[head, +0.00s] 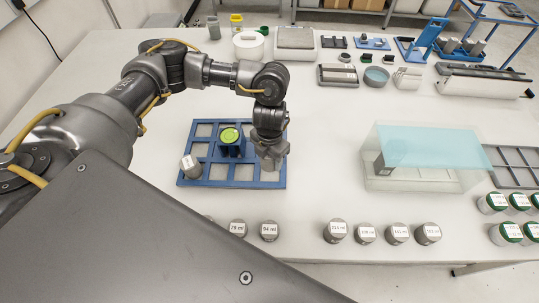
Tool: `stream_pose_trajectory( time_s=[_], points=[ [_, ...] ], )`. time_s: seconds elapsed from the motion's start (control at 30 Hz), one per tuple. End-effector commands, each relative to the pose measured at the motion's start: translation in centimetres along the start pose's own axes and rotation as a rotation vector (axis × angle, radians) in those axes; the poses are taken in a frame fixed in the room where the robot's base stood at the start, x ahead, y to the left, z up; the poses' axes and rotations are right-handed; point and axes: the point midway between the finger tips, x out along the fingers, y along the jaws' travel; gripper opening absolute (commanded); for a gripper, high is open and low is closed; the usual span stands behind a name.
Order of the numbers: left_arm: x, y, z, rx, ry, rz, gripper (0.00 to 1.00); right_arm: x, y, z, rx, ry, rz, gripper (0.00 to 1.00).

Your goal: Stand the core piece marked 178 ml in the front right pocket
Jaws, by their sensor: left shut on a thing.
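A blue rack (232,184) with square pockets lies on the white table. My left gripper (270,153) points down over the right side of the rack. It is shut on a grey core piece (272,163), which is mostly hidden by the fingers, and I cannot read its label. The front right pocket lies just below and in front of the gripper and looks empty. A labelled grey core piece (191,167) stands slightly tilted at the rack's left side. A blue holder with a green top (230,137) stands in the rack's middle. My right gripper is not in view.
Several labelled grey core pieces (397,232) stand along the table's front edge. Tools and trays line the back. The table between rack and box is clear.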

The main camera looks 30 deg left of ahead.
Motion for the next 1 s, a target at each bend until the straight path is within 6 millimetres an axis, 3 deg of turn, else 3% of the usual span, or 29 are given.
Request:
stream_pose_trajectory(
  time_s=[0.63, 1.0],
  points=[
    [3.5, 0.0, 0.0, 0.004, -0.001, 0.000, 0.18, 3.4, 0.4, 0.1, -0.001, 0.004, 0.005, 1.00],
    [3.7, 0.0, 0.0, 0.004, -0.001, 0.000, 0.18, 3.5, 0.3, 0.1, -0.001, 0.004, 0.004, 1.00]
  ],
)
